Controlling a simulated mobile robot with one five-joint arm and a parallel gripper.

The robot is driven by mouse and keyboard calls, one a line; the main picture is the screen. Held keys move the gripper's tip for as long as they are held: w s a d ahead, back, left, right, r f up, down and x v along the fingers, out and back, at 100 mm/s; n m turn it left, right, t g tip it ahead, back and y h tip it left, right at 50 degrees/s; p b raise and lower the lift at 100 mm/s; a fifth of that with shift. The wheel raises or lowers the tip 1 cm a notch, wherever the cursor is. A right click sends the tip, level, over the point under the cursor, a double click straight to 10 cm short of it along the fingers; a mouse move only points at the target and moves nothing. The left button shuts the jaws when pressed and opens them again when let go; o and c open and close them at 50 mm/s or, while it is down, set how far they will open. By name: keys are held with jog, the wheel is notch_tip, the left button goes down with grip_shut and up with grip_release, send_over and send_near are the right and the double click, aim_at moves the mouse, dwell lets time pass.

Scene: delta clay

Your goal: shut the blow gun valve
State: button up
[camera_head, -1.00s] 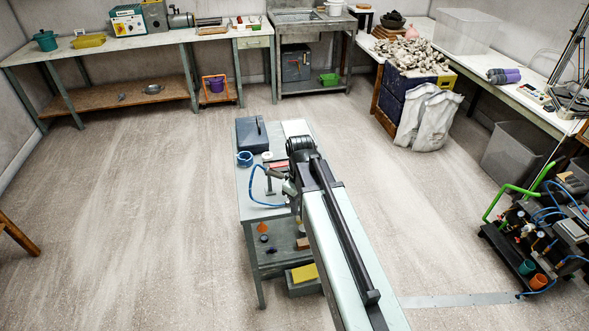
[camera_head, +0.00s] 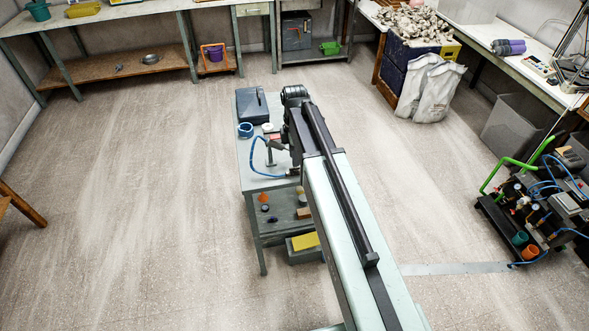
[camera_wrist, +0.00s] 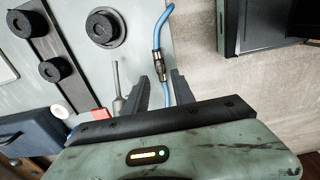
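A blue hose (camera_wrist: 168,14) comes down from the top in the wrist view. It has a small dark and metal inline fitting (camera_wrist: 156,66), which may be the blow gun valve; its lever position is too small to tell. My gripper (camera_wrist: 160,82) has two dark fingers standing apart, one on each side of the hose just below the fitting. Nothing is visibly clamped. In the head view the blue hose (camera_head: 252,158) loops over the small table (camera_head: 255,182), and my arm hides the fitting and fingertips.
A blue-grey box (camera_head: 251,104) and a blue ring (camera_head: 245,130) lie on the small table. Several black knobs (camera_wrist: 105,28) on a pale surface sit near the fingers in the wrist view. A compressor cart (camera_head: 530,215) stands at right. The floor left of the table is clear.

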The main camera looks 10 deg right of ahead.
aim_at(294, 169)
notch_tip(294, 169, down, 4)
jog(key=b, duration=0.3)
jog(key=shift+f, duration=0.25)
jog(key=shift+r, duration=0.1)
grip_shut()
